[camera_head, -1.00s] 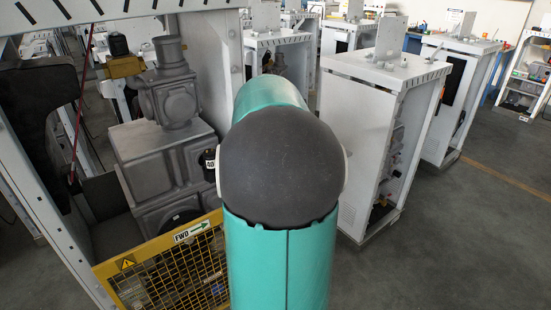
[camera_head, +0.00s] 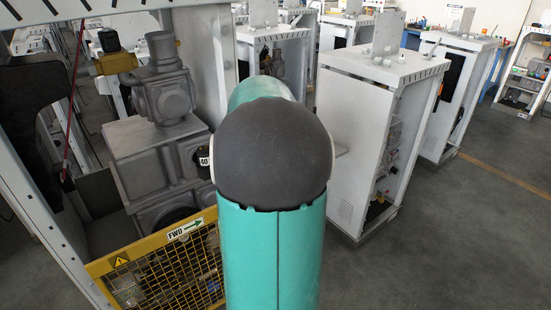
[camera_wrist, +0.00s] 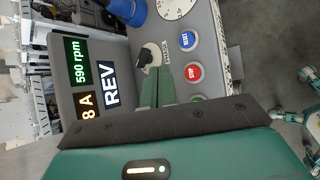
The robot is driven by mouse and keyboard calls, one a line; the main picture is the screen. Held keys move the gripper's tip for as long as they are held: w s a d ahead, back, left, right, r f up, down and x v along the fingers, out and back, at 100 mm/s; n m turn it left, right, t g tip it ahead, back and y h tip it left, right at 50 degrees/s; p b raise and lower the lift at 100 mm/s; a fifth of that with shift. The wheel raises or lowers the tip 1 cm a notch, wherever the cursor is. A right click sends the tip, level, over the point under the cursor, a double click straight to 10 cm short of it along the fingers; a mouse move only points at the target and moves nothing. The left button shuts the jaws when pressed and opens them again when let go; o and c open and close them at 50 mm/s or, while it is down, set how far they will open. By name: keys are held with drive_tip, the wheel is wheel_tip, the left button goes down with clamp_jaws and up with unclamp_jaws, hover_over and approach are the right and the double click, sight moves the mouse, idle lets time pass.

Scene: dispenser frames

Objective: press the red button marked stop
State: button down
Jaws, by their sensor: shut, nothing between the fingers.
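The red stop button (camera_wrist: 193,72) shows in the wrist view on a grey control panel (camera_wrist: 206,18), between a blue button (camera_wrist: 187,40) above and a green button (camera_wrist: 197,98) below. My gripper (camera_wrist: 158,72) is shut and empty. Its green fingers appear to the left of the red button, over the panel near a black selector knob (camera_wrist: 151,56). I see no contact with the red button; the distance to the panel is hard to tell. The head view does not show the gripper or the button; my own arm fills its middle.
A display (camera_wrist: 88,75) reads 590 rpm, 8 A and REV. A dial (camera_wrist: 172,6) is at the panel's top. In the head view, a yellow guard (camera_head: 130,262) and grey machine (camera_head: 155,150) stand left, a white cabinet (camera_head: 350,125) right. Floor at right is clear.

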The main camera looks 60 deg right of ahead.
drive_tip(key=shift+d+f, duration=0.1)
drive_tip(key=shift+f, duration=3)
drive_tip(key=shift+f, duration=0.4)
drive_tip(key=shift+f, duration=0.5)
drive_tip(key=shift+r, duration=0.9)
drive_tip(key=shift+r, duration=0.1)
drive_tip(key=shift+r, duration=2.4)
